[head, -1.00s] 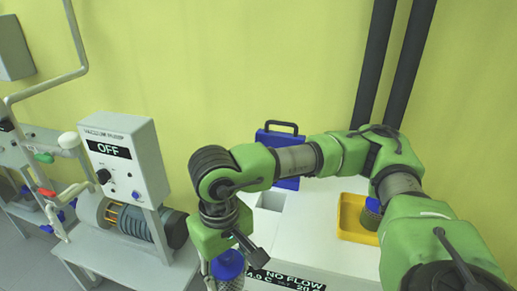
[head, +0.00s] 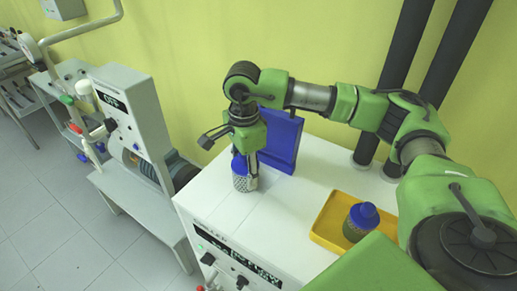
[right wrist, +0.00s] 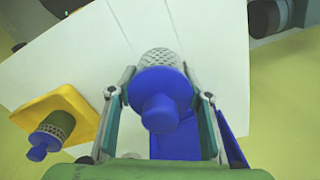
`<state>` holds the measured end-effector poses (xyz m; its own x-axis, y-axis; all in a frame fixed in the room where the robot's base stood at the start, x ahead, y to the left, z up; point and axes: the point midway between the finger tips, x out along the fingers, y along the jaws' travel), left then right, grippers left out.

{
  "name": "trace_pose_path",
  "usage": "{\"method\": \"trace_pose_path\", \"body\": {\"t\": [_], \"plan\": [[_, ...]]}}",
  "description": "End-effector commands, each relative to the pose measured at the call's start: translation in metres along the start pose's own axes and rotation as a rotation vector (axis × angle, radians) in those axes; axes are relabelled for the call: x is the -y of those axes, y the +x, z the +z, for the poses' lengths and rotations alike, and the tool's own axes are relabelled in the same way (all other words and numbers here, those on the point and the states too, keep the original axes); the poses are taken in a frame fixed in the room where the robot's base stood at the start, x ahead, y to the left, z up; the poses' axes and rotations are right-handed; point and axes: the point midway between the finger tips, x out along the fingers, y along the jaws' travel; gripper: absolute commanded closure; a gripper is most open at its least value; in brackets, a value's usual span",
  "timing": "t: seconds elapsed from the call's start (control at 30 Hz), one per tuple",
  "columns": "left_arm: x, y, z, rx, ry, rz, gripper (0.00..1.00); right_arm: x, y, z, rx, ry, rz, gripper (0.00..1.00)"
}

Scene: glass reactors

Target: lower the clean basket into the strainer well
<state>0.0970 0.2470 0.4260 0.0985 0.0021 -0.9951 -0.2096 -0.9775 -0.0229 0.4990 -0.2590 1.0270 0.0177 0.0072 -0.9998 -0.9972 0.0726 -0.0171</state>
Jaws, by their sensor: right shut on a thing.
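My right gripper (head: 246,160) is shut on the clean basket (head: 242,183), a pale grey mesh cylinder with a blue cap. The basket hangs upright over the white unit's top; the gap below it is hard to judge. In the right wrist view the fingers (right wrist: 162,98) flank the blue cap, with the basket's mesh (right wrist: 158,57) beyond. The strainer well's opening is not clearly visible, probably hidden behind the gripper and basket. A blue panel (head: 286,140) stands upright just behind the gripper. My left gripper is out of view.
A yellow tray (head: 328,239) on the white top (head: 205,205) holds a second, darker basket (head: 361,222) with a blue cap. Dark pipes (head: 404,75) rise behind. A pump stand (head: 130,110) is at the left. The top between basket and tray is clear.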

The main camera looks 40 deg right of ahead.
Motion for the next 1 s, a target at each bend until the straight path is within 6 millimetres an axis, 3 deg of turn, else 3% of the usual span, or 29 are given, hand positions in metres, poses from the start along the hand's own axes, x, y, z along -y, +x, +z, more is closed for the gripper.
{"method": "trace_pose_path", "body": {"t": [0.1,0.17,0.33,0.5,1.0], "plan": [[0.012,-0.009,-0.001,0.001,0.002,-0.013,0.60,0.018,0.000,-0.025,-0.007,0.349,0.007,0.82],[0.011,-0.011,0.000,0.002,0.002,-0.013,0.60,0.025,0.001,-0.034,-0.010,0.488,0.009,0.82],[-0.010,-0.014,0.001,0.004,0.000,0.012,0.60,0.035,0.004,-0.051,-0.019,0.734,0.011,0.82],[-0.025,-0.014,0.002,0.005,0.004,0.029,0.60,0.037,0.007,-0.057,-0.022,0.810,0.011,0.82],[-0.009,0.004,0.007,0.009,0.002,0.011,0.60,0.036,0.039,-0.057,-0.023,0.809,0.011,0.82]]}}
